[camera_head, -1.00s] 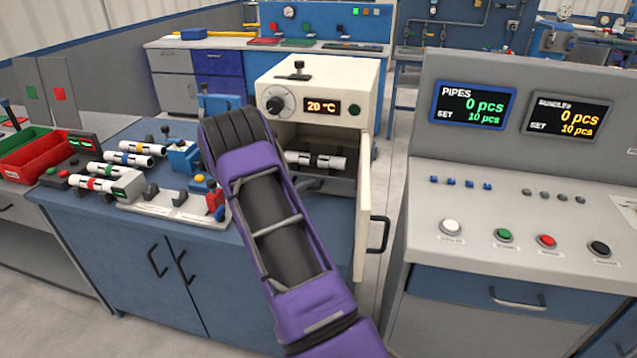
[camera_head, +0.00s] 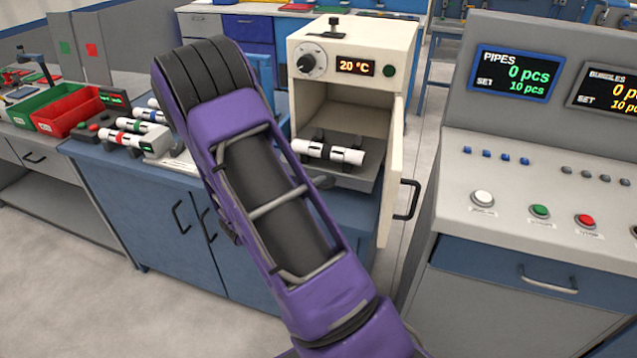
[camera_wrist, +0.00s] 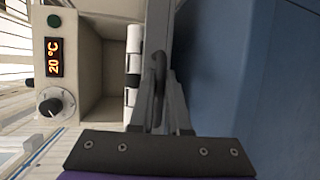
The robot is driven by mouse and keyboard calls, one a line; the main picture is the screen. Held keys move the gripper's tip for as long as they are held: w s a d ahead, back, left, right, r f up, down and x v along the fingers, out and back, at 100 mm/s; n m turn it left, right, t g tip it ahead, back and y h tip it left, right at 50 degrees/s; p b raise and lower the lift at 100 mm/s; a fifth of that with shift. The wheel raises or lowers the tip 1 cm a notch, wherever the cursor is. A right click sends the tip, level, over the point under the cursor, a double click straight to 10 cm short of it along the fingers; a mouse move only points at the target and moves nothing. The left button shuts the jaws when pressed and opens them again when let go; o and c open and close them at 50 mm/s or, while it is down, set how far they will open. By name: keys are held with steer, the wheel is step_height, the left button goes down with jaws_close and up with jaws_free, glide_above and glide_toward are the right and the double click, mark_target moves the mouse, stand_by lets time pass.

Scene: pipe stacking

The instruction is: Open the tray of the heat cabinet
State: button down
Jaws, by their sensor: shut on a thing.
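The cream heat cabinet (camera_head: 360,40) stands right of centre in the head view, its door (camera_head: 392,180) swung open to the right. A grey tray (camera_head: 358,184) lies low in the opening, bearing a white pipe with black bands (camera_head: 330,151). How far the tray sticks out is hard to tell. In the wrist view the cabinet (camera_wrist: 85,65) lies turned on its side, with the pipe (camera_wrist: 133,50) beside the tray's front. My gripper (camera_wrist: 160,98) is shut on the dark tray handle (camera_wrist: 159,70). My purple arm hides the gripper in the head view.
The door handle (camera_head: 407,200) juts out right of the opening. A console with displays (camera_head: 515,75) stands farther right. Grey floor shows between cabinet and console.

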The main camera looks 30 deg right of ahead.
steer(key=c, duration=0.9)
jaws_free()
steer(key=v, duration=1.7)
steer(key=shift+a+r, duration=0.1)
steer(key=shift+a, duration=0.15)
